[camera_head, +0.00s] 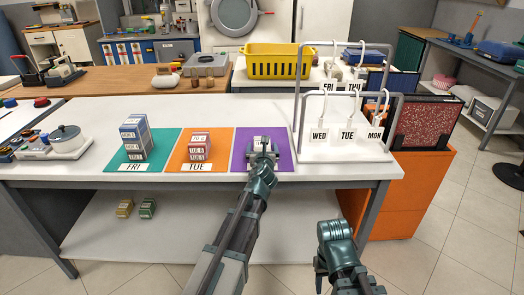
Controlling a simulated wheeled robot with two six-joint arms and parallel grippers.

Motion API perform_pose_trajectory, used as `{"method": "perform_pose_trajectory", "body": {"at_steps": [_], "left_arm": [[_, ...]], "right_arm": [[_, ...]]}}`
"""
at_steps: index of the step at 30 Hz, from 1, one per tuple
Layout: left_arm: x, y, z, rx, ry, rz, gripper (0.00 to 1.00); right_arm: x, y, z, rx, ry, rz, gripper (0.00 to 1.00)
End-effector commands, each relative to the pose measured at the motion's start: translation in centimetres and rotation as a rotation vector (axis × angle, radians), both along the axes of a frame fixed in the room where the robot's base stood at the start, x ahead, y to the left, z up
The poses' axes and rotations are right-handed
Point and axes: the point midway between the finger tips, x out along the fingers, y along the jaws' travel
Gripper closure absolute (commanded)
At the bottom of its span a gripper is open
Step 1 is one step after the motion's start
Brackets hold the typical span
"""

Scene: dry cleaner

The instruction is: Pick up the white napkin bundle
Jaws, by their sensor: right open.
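A small white bundle (252,148), which looks like the napkin bundle, lies on the purple mat (279,161) on the white table. My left gripper (263,147) is right over it, and the gripper and wrist hide the bundle's middle. Whether the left fingers are open, or closed on the bundle, is too small to tell. The bundle appears at mat level. My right gripper (341,264) is open and low at the bottom right, in front of the table and away from the bundle.
A green FRI mat (118,158) holds a blue-grey stack (136,138). An orange TUE mat (178,158) holds a red-white stack (200,147). A grey rack (299,105) with WED, TUE and MON tags stands right of the purple mat. A yellow basket (277,68) is behind.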

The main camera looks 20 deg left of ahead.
Motion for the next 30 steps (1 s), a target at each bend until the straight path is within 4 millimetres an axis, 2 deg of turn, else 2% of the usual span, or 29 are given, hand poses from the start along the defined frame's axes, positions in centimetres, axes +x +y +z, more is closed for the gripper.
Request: {"method": "perform_pose_trajectory", "body": {"at_steps": [1, 3, 9, 22, 23, 30], "left_arm": [[0.95, 0.23, -0.24, 0.001, 0.000, 0.001, 0.00], [1.27, 0.37, -0.27, 0.001, 0.000, 0.001, 0.00], [1.15, 0.37, -0.20, 0.001, 0.000, 0.000, 0.00], [1.13, 0.35, -0.21, 0.000, 0.000, 0.000, 0.77], [1.12, 0.33, -0.21, 0.000, 0.000, 0.000, 0.81], [1.13, 0.31, -0.04, 0.000, 0.000, 0.000, 0.81]], "right_arm": [[0.00, 0.00, -0.24, 0.000, 0.000, 0.000, 0.50], [0.00, 0.00, -0.28, 0.000, 0.000, 0.000, 0.50], [0.00, 0.00, -0.21, 0.000, 0.000, 0.000, 0.50], [0.00, 0.00, -0.21, 0.000, 0.000, 0.000, 0.50], [0.00, 0.00, -0.21, 0.000, 0.000, 0.000, 0.50], [0.00, -0.01, -0.05, 0.000, 0.000, 0.000, 0.50]]}}
